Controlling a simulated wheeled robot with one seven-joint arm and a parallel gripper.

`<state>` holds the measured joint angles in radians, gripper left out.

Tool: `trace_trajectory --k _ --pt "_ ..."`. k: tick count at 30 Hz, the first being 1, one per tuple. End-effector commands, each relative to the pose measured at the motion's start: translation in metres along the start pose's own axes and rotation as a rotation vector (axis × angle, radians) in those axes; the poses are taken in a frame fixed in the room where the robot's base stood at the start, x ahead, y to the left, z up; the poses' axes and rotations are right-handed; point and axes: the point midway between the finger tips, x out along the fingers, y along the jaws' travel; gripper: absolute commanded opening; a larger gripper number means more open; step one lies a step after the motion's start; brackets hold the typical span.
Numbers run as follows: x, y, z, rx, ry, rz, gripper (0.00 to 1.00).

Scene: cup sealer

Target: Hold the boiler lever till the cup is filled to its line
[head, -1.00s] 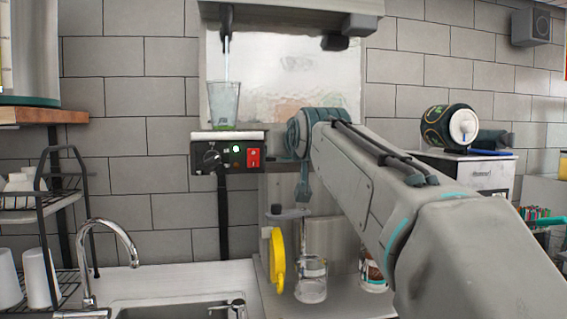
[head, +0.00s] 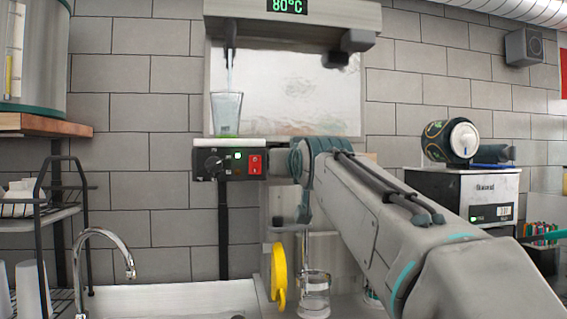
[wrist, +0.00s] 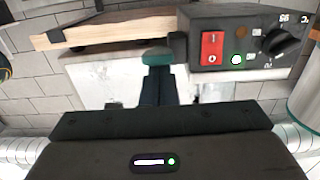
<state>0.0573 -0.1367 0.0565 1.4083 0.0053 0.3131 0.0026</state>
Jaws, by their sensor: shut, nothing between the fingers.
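A clear cup (head: 226,114) stands upright on the ledge above the control box (head: 222,163), under the boiler's spout (head: 230,58). A thin stream of water runs into it. The cup looks pale blue over most of its height, with green near its bottom; I cannot make out its fill line. My gripper's dark fingers (wrist: 158,76) are together in the wrist view, beside the control box (wrist: 243,40), with a teal piece at their far end. I cannot tell whether they touch a lever. In the head view my wrist covers that spot.
The boiler's display (head: 287,6) reads 80°C. A yellow round-ended item (head: 279,272) and a glass jar (head: 314,296) are below my wrist. A sink tap (head: 105,238) and rack (head: 45,210) are at left. A white-fronted machine (head: 485,195) stands at right.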

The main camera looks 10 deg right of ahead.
Motion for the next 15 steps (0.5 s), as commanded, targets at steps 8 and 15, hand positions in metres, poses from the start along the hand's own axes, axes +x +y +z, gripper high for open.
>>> trace_trajectory --k 8,15 --pt "0.0006 0.0001 0.0016 0.0 -0.004 0.0 0.0" --pt "-0.0007 0.0001 -0.0074 0.0 -0.003 0.0 0.0"
